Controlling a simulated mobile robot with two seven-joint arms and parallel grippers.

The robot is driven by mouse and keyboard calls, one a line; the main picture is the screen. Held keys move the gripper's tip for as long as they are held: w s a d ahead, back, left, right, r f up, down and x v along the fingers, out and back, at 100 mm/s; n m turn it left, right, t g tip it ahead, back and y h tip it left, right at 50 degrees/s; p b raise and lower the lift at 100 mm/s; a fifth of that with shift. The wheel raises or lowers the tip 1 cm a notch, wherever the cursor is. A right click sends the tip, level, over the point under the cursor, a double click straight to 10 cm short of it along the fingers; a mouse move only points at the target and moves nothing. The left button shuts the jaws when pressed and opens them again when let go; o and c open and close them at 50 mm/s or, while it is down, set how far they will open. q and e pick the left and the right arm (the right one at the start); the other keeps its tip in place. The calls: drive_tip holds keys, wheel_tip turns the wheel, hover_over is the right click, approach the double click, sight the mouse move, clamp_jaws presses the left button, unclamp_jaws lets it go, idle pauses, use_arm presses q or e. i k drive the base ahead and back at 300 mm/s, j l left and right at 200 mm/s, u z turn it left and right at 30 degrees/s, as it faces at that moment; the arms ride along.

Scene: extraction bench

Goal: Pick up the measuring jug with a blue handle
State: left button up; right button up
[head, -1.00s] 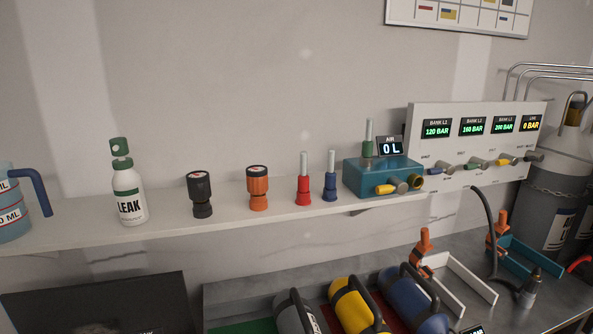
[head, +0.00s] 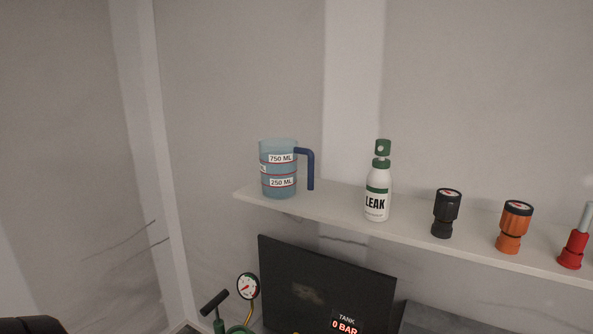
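The measuring jug (head: 279,172) is translucent blue with red lines and white labels reading 750 ML and 250 ML. It stands upright near the left end of the white wall shelf (head: 335,208). Its dark blue handle (head: 310,170) points to the right. Neither gripper can be made out in the head view. A dark shape shows at the bottom left corner, and I cannot tell what part it is.
A white LEAK bottle (head: 377,195) with a green top stands right of the jug. A black gauge fitting (head: 445,213), an orange one (head: 514,227) and a red piece (head: 574,249) follow. Below are a dark panel (head: 320,285) and a hand pump with a dial (head: 248,286).

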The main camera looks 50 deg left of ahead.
sight(278, 157)
drive_tip(key=k+j+u, duration=0.35)
drive_tip(key=u, duration=1.2)
drive_tip(key=k+j, duration=0.05)
drive_tip(key=j, duration=0.05)
